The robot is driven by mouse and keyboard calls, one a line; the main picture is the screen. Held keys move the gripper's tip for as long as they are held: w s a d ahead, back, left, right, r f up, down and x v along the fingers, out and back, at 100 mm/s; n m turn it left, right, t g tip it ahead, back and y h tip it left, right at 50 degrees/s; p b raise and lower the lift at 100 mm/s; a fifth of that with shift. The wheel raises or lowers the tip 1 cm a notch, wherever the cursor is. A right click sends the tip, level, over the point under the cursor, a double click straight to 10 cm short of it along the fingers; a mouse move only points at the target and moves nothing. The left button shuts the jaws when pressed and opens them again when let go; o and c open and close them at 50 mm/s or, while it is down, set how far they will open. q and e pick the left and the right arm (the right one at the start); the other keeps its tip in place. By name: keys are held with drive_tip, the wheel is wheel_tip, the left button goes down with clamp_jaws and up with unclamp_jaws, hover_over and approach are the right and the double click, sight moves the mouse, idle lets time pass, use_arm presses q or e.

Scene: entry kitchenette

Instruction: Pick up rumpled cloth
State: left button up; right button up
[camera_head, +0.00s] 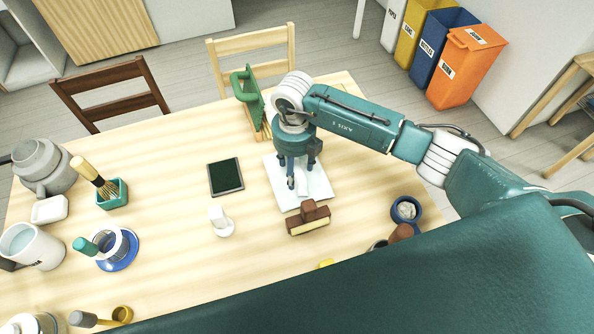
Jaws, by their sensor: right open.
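My right gripper (302,178) points straight down over a flat white square piece (315,190) on the wooden table. Its fingers are apart. A small pale raised shape (303,188) shows on the white piece close to the fingertips; it may be the rumpled cloth, but its outline is faint against the white. I cannot tell whether the fingers touch it. The gripper hides part of the white piece. My left gripper is out of view.
A brown and cream block (308,219) lies in front of the white piece. A dark tablet (225,177) lies to the left, and a blue cup (406,211) with pale contents stands to the right.

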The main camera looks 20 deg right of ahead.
drive_tip(key=c, duration=1.3)
drive_tip(key=shift+o, duration=0.2)
